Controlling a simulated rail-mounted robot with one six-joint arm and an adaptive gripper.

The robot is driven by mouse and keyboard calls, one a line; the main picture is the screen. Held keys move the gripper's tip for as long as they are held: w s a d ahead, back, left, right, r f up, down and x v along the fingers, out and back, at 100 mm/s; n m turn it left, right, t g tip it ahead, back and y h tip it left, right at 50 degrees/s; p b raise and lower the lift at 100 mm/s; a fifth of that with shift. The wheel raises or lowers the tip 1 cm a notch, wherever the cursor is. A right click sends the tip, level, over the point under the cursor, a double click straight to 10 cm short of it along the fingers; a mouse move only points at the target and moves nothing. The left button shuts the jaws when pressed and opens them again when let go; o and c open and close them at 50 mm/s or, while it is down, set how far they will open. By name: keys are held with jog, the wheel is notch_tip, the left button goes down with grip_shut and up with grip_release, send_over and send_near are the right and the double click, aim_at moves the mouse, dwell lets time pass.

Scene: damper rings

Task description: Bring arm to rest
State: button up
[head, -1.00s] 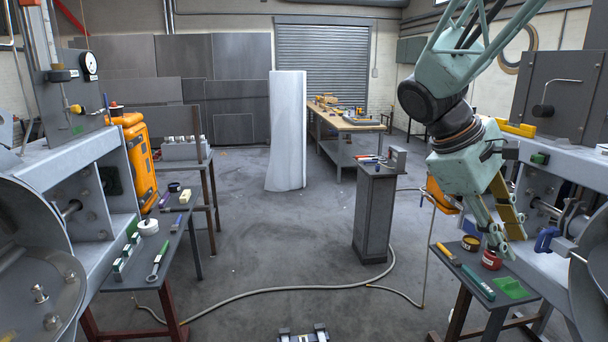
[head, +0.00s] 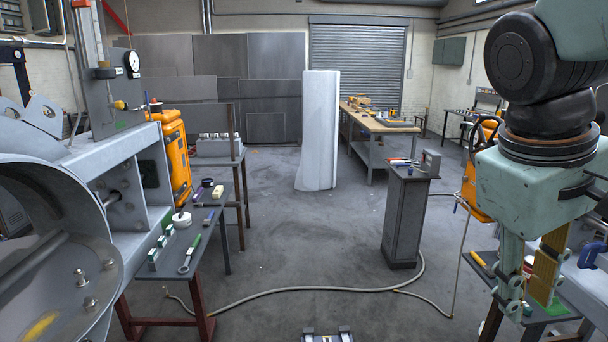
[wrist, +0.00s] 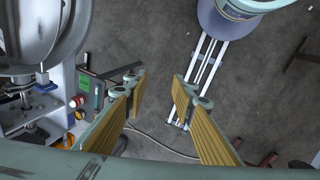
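My gripper (head: 528,302) hangs down at the right of the head view, in front of the right-hand tool table (head: 565,318). In the wrist view my gripper (wrist: 160,92) has its two yellow-padded fingers spread apart. Nothing is between them, and grey floor shows through the gap. The arm is bent, with its big black joint near the top right corner. The upper arm runs out of the picture.
A wrench (head: 190,254) and small parts lie on the left table. A grey pedestal (head: 404,220) stands mid-right, with a hose (head: 290,289) on the floor. The central floor is mostly open.

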jog(key=s+a+m+t+y, duration=0.2)
jog(key=s+a+t+y, duration=0.1)
jog(key=s+a, duration=0.6)
jog(key=shift+a+f, duration=0.4)
jog(key=shift+a, duration=0.85)
jog(key=shift+s, duration=0.1)
